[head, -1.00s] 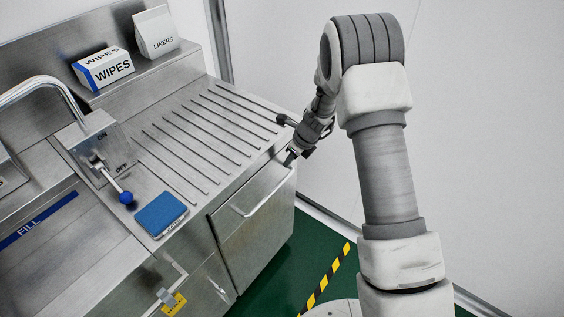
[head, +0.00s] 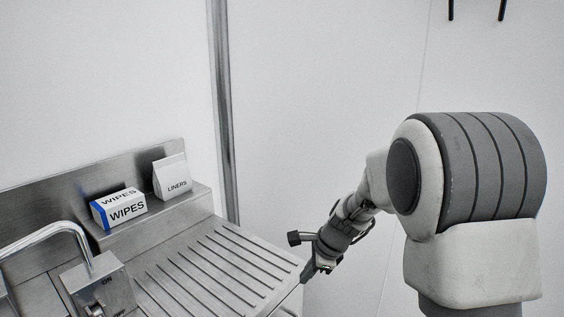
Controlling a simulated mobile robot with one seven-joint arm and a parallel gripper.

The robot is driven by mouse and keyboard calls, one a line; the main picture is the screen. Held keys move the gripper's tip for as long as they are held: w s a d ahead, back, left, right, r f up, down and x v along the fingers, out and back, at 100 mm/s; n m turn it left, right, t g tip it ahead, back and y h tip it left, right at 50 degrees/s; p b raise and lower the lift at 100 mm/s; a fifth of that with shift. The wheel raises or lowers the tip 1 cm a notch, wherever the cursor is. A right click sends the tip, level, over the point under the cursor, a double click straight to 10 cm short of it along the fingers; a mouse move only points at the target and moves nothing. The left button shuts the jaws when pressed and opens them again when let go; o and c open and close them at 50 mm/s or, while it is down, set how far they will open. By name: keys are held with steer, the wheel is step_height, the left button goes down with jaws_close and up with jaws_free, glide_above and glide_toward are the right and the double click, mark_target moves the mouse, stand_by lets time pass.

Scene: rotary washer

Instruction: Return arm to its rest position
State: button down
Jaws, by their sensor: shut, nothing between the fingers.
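My arm rises at the right of the head view, with its large grey and white elbow near the camera. My gripper (head: 308,275) hangs at the end of the forearm, pointing down beside the right end of the ribbed metal drainboard (head: 215,268). The gripper is small and partly dark in the picture; its fingers look closed and nothing shows in them. I cannot tell whether it is touching the counter edge.
A WIPES box (head: 119,209) and a LINERS bag (head: 171,177) stand on the back ledge. A faucet (head: 45,238) and an ON/OFF switch box (head: 100,283) are at lower left. A metal post (head: 221,120) and white walls stand behind. Space above the drainboard is clear.

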steer(key=s+d+r+n+t+h, duration=0.1)
steer(key=s+d+r+n, duration=0.2)
steer(key=s+r+n, duration=0.85)
steer(key=s+d+r+n+h, duration=0.1)
steer(key=s+d+r+n, duration=0.1)
steer(key=s, duration=0.6)
steer(key=s+d+r+n+t+h+p, duration=0.1)
steer(key=s+d+r+n, duration=0.2)
steer(key=s, duration=0.5)
steer(key=shift+r+n+h+p, duration=0.3)
steer(key=shift+r+n, duration=0.2)
steer(key=shift+n, duration=0.25)
